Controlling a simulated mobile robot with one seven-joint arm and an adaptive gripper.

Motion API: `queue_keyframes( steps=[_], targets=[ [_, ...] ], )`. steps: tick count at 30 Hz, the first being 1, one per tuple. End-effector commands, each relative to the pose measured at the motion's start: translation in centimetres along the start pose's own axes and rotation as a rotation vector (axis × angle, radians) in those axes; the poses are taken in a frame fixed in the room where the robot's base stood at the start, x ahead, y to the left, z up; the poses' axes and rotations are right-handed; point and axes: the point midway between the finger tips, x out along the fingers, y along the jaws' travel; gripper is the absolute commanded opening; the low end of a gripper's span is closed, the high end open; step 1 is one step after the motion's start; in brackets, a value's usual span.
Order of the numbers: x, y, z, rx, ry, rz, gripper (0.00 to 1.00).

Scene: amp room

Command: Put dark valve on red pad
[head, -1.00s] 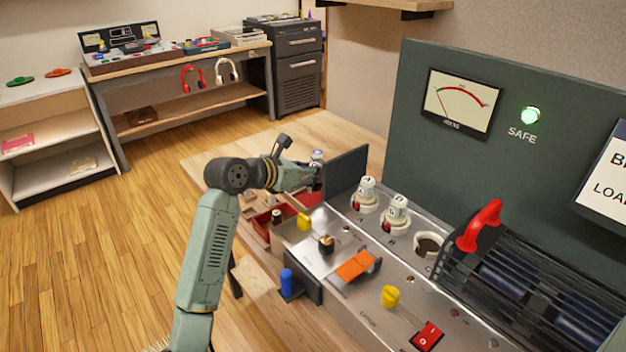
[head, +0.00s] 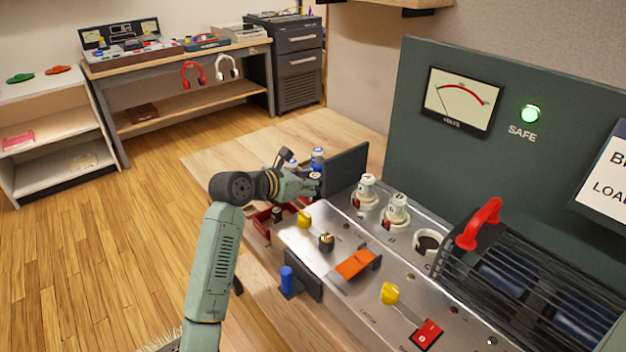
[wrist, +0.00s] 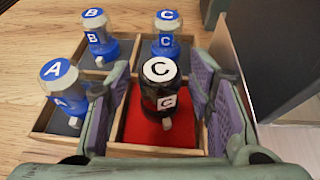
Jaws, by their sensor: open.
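The dark valve (wrist: 158,88), black with a white C cap and label, stands upright between my fingers in the wrist view. Its base appears to rest on the red pad (wrist: 137,128) in the front right compartment of a wooden tray. My gripper (wrist: 160,112) is open, with a finger on each side of the valve and gaps between. In the head view my gripper (head: 312,186) is low beside the dark upright panel, and the dark valve is hard to make out there.
Blue valves A (wrist: 64,88), B (wrist: 98,38) and C (wrist: 166,42) stand in the tray's other compartments. A dark panel (head: 345,172) rises close to the right. The metal console (head: 330,262) has white valves (head: 396,208) and yellow knobs. Bare wood lies behind the tray.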

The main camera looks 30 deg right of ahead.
Motion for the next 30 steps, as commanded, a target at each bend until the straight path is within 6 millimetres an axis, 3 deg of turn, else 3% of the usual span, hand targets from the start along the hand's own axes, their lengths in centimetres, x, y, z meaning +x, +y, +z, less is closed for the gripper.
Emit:
queue_keyframes(
  steps=[11, 24, 30],
  targets=[
    [-0.4, 0.1, 0.5, 0.001, 0.000, 0.001, 0.49],
    [-9.1, 0.1, 0.1, 0.003, -0.001, 0.005, 0.49],
    [-11.6, 0.0, 0.3, 0.001, 0.000, 0.001, 0.49]
  ],
)
